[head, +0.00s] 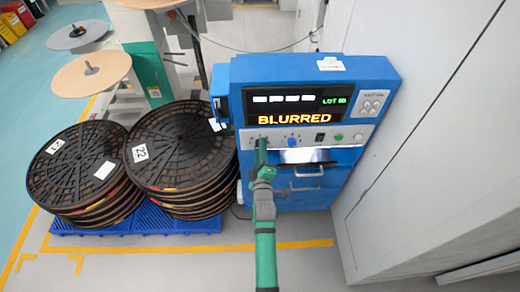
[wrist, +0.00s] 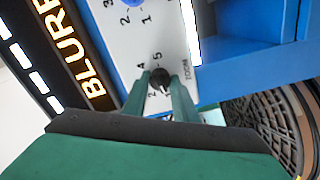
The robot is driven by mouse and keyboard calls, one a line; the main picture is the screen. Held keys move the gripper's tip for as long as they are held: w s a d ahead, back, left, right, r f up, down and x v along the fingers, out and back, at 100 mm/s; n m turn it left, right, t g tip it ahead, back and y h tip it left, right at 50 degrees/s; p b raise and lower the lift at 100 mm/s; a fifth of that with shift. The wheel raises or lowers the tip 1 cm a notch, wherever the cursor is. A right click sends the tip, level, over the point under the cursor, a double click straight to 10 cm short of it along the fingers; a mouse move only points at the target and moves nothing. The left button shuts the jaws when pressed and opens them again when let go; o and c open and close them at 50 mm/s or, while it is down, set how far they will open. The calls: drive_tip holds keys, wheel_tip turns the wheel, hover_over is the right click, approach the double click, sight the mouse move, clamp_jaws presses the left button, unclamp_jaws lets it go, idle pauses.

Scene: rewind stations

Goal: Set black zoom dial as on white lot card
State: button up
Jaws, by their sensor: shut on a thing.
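The black zoom dial (wrist: 159,79) is on the pale panel of the blue machine, with the word ZOOM beside it in the wrist view. Digits such as 4 and 5 show around it; its pointer direction is hard to tell. My gripper (wrist: 161,88) is shut on the dial, one finger on each side. In the head view my gripper (head: 261,148) covers the dial at the panel's left. A white card (head: 331,64) lies on top of the machine; its writing is too small to read.
The machine's display (head: 294,106) reads BLURRED in orange. A blue dial (head: 293,142) sits right of my gripper, then a green button (head: 338,137). Stacked black reels (head: 178,146) stand on a blue pallet (head: 190,226) at left. Grey cabinets (head: 440,130) close off the right.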

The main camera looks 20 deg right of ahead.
drive_tip(key=o, duration=1.1)
drive_tip(key=shift+c, duration=0.2)
drive_tip(key=shift+s, duration=0.1)
drive_tip(key=v, duration=1)
drive_tip(key=shift+s+a, duration=0.2)
drive_tip(key=shift+s, duration=0.05)
